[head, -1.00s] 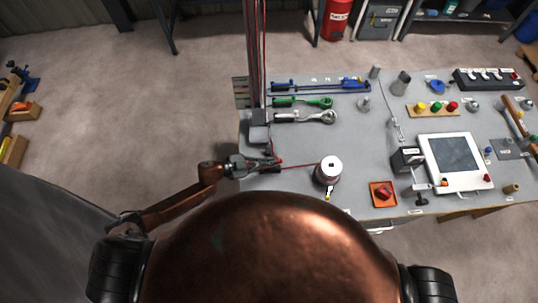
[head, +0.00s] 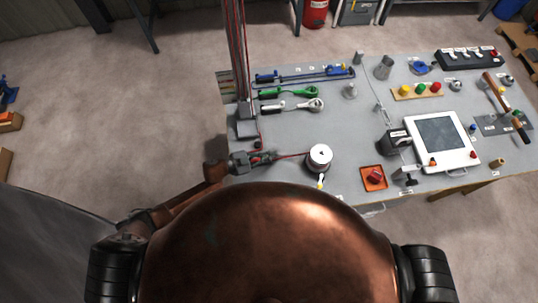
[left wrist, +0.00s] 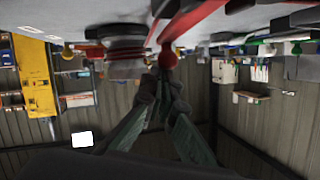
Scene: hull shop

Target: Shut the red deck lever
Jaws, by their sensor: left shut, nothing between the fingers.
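My left gripper (head: 268,157) is at the near left corner of the grey bench, by the foot of the rope column. Its fingers (left wrist: 160,85) are closed with nothing between them. In the left wrist view, a red lever with a round red knob (left wrist: 168,59) stands just beyond the fingertips, touching or nearly so. In the head view the lever is small and partly hidden by the gripper, so its angle cannot be told. A red line runs right from there to a white-topped winch drum (head: 319,157). My right gripper is out of view.
The grey bench (head: 300,130) carries green and white-handled fittings behind the gripper, an orange tray (head: 373,178) and a white-framed screen panel (head: 442,135) to the right. The rope column (head: 240,70) rises close beside the gripper.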

